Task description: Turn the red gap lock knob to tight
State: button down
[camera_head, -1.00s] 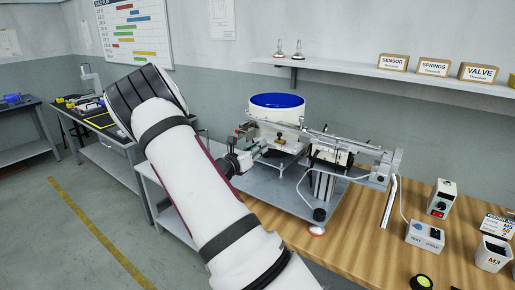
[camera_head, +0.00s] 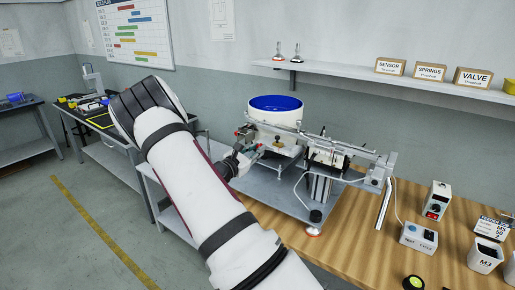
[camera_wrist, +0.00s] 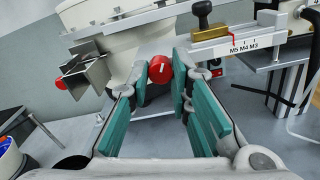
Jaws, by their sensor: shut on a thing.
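A red knob (camera_wrist: 160,70) with a white line on its face sits on the side of the white bowl feeder base in the wrist view. The line stands about upright. My gripper (camera_wrist: 161,73) has its teal finger pads on both sides of the knob, tips shut on it. In the head view my gripper (camera_head: 252,158) is at the left side of the feeder, and the gripped knob cannot be clearly made out. No tight or loose marking can be read.
A second red knob (camera_wrist: 62,84) is beside metal plates at the left. The blue-lined bowl (camera_head: 276,104) and metal rail (camera_head: 340,146) are close to my gripper. A shelf (camera_head: 400,76) is behind.

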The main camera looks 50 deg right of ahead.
jog(key=shift+s+m+p, duration=0.15)
jog(key=shift+m+p, duration=3.85)
jog(key=shift+m, duration=2.4)
jog(key=shift+f, duration=0.1)
jog(key=c, duration=1.4)
grip_release()
jog(key=shift+c, duration=0.2)
jog(key=shift+a, duration=0.1)
